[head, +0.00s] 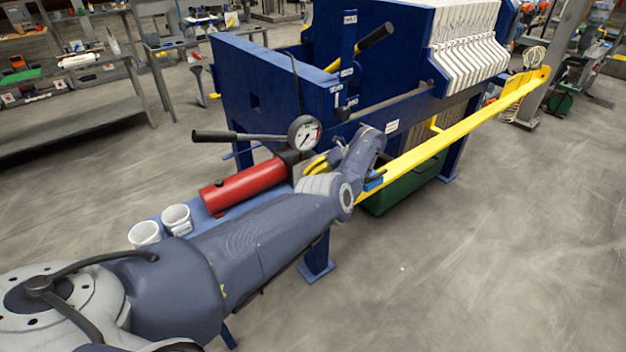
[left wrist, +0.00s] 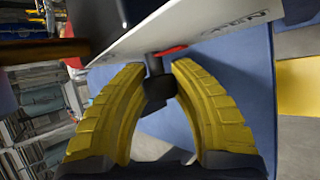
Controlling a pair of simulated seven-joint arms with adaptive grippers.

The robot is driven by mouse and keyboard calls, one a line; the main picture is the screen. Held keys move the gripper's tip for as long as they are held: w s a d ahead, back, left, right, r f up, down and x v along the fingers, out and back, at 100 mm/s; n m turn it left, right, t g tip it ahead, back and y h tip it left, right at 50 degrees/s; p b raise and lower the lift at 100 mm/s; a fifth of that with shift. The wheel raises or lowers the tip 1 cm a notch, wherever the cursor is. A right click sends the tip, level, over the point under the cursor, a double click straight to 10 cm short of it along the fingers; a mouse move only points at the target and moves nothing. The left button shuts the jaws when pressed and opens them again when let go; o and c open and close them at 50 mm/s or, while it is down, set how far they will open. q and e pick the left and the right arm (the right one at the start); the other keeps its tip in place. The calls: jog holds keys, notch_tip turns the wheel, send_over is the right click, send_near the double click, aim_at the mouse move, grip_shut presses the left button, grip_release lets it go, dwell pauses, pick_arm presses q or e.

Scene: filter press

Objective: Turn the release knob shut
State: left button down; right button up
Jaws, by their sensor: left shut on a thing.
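The release knob (left wrist: 158,90) is a small black piece between the fingers in the left wrist view, with a short dark stem above it. A red piece (left wrist: 172,50) shows beside the stem, under a white lettered plate (left wrist: 190,28). My left gripper (left wrist: 158,72) has two ribbed yellow fingers, shut on the knob from both sides. In the head view the left gripper (head: 318,163) is by the red pump cylinder (head: 245,187) and below the gauge (head: 304,132); the knob is hidden there. My right gripper is not in view.
The blue filter press frame (head: 270,85) stands behind, with white plates (head: 466,55). A long yellow bar (head: 455,130) runs to the right of my wrist. A black pump handle (head: 235,136) sticks out left. Two white cups (head: 177,218) stand on the blue shelf near my forearm.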

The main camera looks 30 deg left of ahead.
pick_arm(q)
jog(key=shift+r+t, duration=0.1)
jog(key=shift+t, duration=0.5)
jog(key=c, duration=1.3)
grip_release()
jog(key=shift+o, duration=0.2)
jog(key=v, duration=1.2)
jog(key=shift+a, duration=0.2)
jog(key=shift+r, duration=0.1)
